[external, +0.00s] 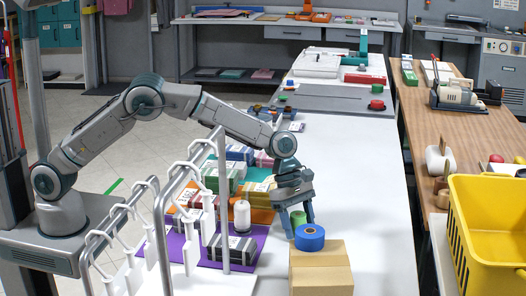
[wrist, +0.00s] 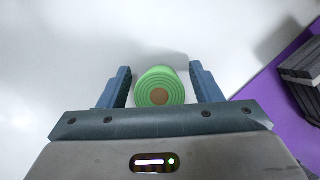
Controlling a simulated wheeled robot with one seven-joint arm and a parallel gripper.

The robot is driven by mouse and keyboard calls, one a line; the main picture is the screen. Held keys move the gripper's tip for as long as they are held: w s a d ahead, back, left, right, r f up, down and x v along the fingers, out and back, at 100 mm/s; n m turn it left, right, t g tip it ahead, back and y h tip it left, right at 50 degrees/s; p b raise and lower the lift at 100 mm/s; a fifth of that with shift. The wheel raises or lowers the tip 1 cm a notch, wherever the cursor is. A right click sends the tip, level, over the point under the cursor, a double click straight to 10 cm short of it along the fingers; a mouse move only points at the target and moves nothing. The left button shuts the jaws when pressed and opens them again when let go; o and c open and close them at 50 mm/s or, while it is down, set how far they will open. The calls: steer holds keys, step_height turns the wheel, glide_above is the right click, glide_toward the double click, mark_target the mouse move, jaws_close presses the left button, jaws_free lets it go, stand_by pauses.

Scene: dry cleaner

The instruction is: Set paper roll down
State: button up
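A green roll (wrist: 160,90) with a brown core stands between the two fingers of my gripper (wrist: 160,92) in the wrist view. A narrow gap shows between the roll and each finger, so my gripper looks open around it. In the external view my gripper (external: 297,222) points down at the white table (external: 375,200), and the green roll (external: 298,217) shows between its fingers. The roll seems to stand on the table; its lower part is hidden behind a blue roll and a cardboard box.
The blue roll (external: 310,238) sits on the cardboard box (external: 321,270), close in front of my gripper. Left are a purple mat (external: 258,232), a white spool (external: 242,217), stacked folded bundles (external: 228,178) and a metal rack with white hangers (external: 165,215). The table to the right is clear.

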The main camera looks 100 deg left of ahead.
steer(key=v, duration=1.2)
step_height(320, 180, up, 7)
steer(key=n+t+h, duration=0.1)
steer(key=n+t, duration=0.3)
glide_above(294, 214)
step_height(294, 214, up, 7)
steer(key=n+t, duration=0.4)
steer(key=n, duration=0.2)
steer(key=s+a+r+n+t+y, duration=0.2)
steer(key=s+r+n+y, duration=0.25)
steer(key=n, duration=0.65)
steer(key=s+a+f+n+g+y, duration=0.1)
steer(key=s+f+n+g+y, duration=0.3)
steer(key=s+n, duration=1.05)
steer(key=s+d+f+n+g+h, duration=0.1)
steer(key=s+d+f+n+g, duration=0.1)
steer(key=s, duration=0.6)
steer(key=s+d+f+n+g+h, duration=0.2)
steer(key=s+d+f+n, duration=0.1)
steer(key=s, duration=0.4)
steer(key=s+d+f+n+g+h, duration=0.1)
steer(key=s+d+f+n+g, duration=0.2)
steer(key=s+f, duration=0.3)
steer(key=s+d, duration=0.1)
steer(key=s, duration=0.1)
steer(key=shift+s+d+f+n, duration=0.3)
steer(key=shift+f+n, duration=0.05)
